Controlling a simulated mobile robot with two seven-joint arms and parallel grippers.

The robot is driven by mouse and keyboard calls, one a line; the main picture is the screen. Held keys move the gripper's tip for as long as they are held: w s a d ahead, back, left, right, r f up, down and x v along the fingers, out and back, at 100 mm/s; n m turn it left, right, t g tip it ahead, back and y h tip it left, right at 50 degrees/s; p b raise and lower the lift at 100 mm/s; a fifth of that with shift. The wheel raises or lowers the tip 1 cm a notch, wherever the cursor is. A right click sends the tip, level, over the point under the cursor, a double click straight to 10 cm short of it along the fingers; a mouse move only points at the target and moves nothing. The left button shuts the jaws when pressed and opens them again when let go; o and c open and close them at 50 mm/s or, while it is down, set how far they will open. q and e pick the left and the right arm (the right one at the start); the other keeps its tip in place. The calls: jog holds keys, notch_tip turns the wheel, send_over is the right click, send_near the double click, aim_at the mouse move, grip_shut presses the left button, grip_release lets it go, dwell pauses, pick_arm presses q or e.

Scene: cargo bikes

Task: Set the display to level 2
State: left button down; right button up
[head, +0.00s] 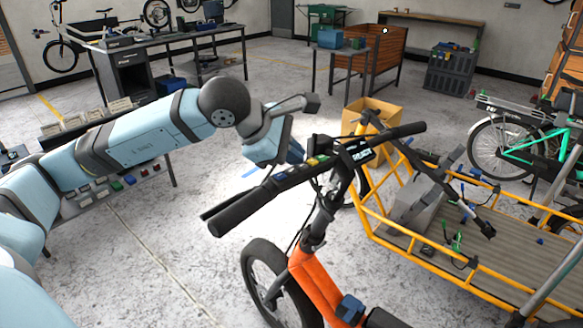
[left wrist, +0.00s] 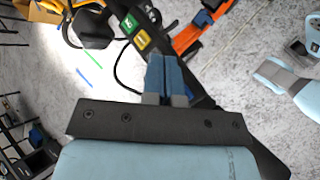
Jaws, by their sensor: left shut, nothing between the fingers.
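The orange and yellow cargo bike (head: 308,280) stands in front of me with its handlebar (head: 265,200) running across the middle of the head view. A small dark display (head: 360,152) with pale markings sits near the handlebar's centre. Left of it on the bar is a small control pad with green and yellow buttons (head: 313,161). Contact cannot be told.
The bike's yellow-railed cargo bed (head: 480,265) extends to the right. A cardboard box (head: 385,108) stands behind the bars. A bench (head: 85,205) with small coloured parts is under my left arm. A green bike (head: 530,150) stands at the right.

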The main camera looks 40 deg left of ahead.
pick_arm(q)
jog(key=shift+r, duration=0.15)
jog(key=shift+b, duration=0.45)
pick_arm(e)
jog(key=shift+a+f, duration=0.1)
jog(key=shift+f, duration=0.05)
pick_arm(q)
jog(key=shift+f, duration=0.2)
pick_arm(e)
jog(key=shift+f, duration=0.2)
pick_arm(q)
jog(key=shift+f+b, duration=0.25)
jog(key=shift+b, duration=0.35)
pick_arm(e)
jog(key=shift+w+f, duration=0.1)
jog(key=shift+f, duration=0.05)
